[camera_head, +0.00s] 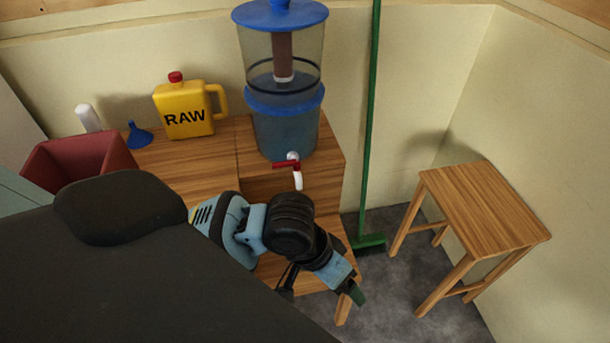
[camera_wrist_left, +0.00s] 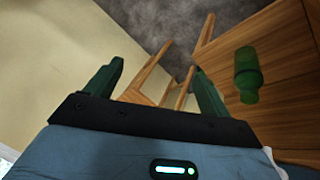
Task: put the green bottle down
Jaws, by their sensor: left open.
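The green bottle (camera_wrist_left: 246,75) is on or just over a wooden surface (camera_wrist_left: 285,78) at the right of the left wrist view. I cannot tell for sure if it stands or lies. My left gripper (camera_wrist_left: 158,68) is open, its two green fingers wide apart with nothing between them. The bottle is outside the fingers, to the right of the right finger. In the head view my left gripper (camera_head: 352,293) points down past the front of the wooden steps. I cannot make out the bottle in the head view. My right gripper is not in view.
A water dispenser (camera_head: 285,125), a yellow RAW jug (camera_head: 185,112), a blue funnel (camera_head: 139,136) and a red bin (camera_head: 85,162) are on or beside the wooden steps (camera_head: 185,158). A green broom (camera_head: 370,130) leans on the wall. A wooden stool (camera_head: 484,205) stands at right.

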